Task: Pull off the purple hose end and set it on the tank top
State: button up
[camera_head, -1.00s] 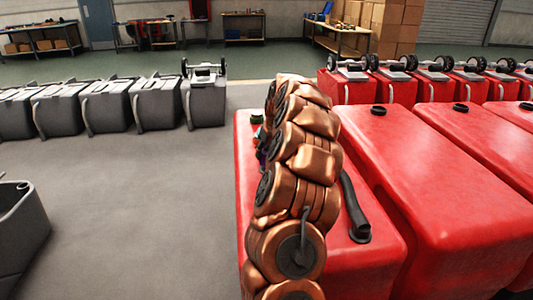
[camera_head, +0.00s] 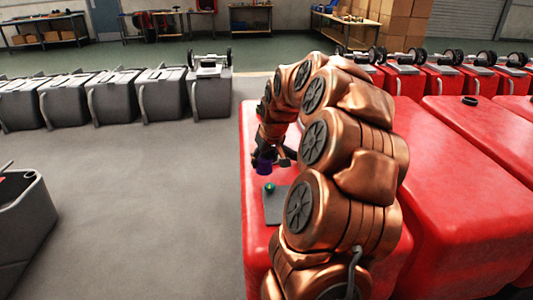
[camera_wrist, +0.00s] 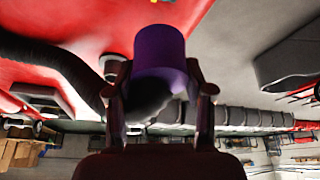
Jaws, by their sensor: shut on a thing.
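The purple hose end (camera_head: 264,163) is a short purple cuff. My gripper (camera_head: 280,156) is shut on it, over the left part of the red tank top (camera_head: 262,126). In the wrist view the purple hose end (camera_wrist: 160,47) sits between the two fingers of my gripper (camera_wrist: 160,92), with a dark round part at its near side. A black hose (camera_wrist: 50,62) runs along the left of the wrist view over red tank surface. I cannot tell whether the cuff touches the tank top or still joins a fitting.
A dark grey plate (camera_head: 275,207) with a small green piece (camera_head: 269,187) lies on the tank top below the cuff. More red tanks (camera_head: 480,165) stand close on the right. Grey tanks (camera_head: 160,95) line the back left.

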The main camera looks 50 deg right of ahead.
aim_at(262, 162)
jog(key=shift+s+a+r, duration=0.15)
jog(key=shift+s+a, duration=0.15)
jog(key=shift+a, duration=0.2)
jog(key=shift+s+a+r, duration=0.1)
jog(key=shift+s+a, duration=0.2)
jog(key=shift+a, duration=0.2)
jog(key=shift+r, duration=1.45)
jog(key=s+d+p, duration=0.3)
jog(key=d+p, duration=0.1)
jog(key=d, duration=1)
jog(key=s+d+p, duration=0.3)
jog(key=d+p, duration=0.1)
jog(key=d, duration=1)
jog(key=shift+s+d, duration=0.15)
jog(key=shift+s, duration=0.25)
dwell(0.4)
jog(key=shift+f, duration=0.15)
dwell(0.8)
